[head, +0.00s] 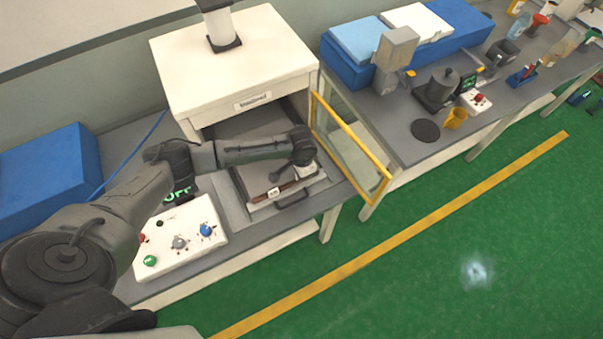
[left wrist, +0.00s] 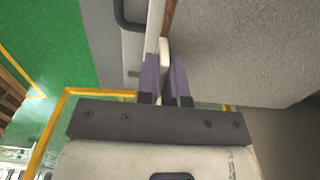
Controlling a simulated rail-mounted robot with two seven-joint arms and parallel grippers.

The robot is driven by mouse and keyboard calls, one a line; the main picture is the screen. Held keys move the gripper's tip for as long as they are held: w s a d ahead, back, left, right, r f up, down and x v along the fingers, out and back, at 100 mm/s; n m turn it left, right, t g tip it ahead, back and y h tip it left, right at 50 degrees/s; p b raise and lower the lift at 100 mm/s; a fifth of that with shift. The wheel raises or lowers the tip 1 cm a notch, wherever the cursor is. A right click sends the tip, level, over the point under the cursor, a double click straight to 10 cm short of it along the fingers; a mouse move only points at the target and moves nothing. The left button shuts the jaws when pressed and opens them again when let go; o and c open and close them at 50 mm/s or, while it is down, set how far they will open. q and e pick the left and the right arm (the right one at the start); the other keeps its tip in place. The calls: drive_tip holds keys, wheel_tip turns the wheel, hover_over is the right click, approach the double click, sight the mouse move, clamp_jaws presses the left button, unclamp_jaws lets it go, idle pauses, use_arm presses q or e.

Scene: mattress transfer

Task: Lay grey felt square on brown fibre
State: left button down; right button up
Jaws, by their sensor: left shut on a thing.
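My left gripper (head: 283,187) reaches over the pulled-out tray (head: 240,188) of the white machine. In the left wrist view its two purple fingers (left wrist: 165,80) are shut on a small white tab (left wrist: 164,50). The tab sits at the edge of a layered piece: a thin brown edge (left wrist: 169,12), likely the brown fibre, shows beside a broad grey felt-like surface (left wrist: 240,45). In the head view the brown strip (head: 262,195) lies along the tray's front, with grey (head: 255,150) behind it. My arm hides part of it. My right gripper is not in view.
The machine's yellow-framed glass door (head: 350,150) stands open close right of my gripper. A white control box (head: 180,238) stands left of the tray. A blue box with pale sheets (head: 385,45) stands at the back right. The green floor (head: 430,270) in front is clear.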

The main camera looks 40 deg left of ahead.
use_arm(q)
drive_tip(key=shift+f, duration=0.95)
drive_tip(key=c, duration=1.2)
unclamp_jaws()
drive_tip(key=shift+c, duration=0.2)
